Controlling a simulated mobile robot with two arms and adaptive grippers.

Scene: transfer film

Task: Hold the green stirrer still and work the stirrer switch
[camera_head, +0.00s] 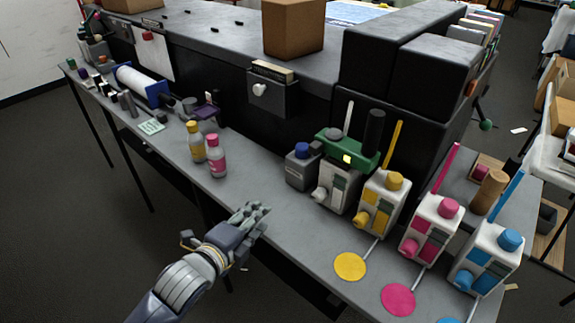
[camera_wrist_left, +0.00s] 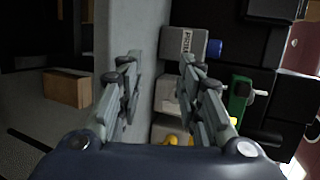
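The green stirrer (camera_head: 335,142) sits on top of a white container (camera_head: 338,188) on the grey bench, with a black cylinder and a pale rod rising from it. A small pale yellow square (camera_head: 347,159) shows on its front; I cannot tell whether this is the switch. The stirrer also shows at the right in the left wrist view (camera_wrist_left: 238,98). My left gripper (camera_head: 258,212) is over the bench's front edge, left of the stirrer and apart from it. In the left wrist view its fingers (camera_wrist_left: 158,62) are spread with nothing between them. My right gripper is not in view.
A grey box with a blue cap (camera_head: 300,168) stands left of the stirrer. Yellow (camera_head: 382,200), magenta (camera_head: 430,225) and blue (camera_head: 487,255) units stand to its right. Two bottles (camera_head: 206,152) stand left. The bench between bottles and grey box is clear.

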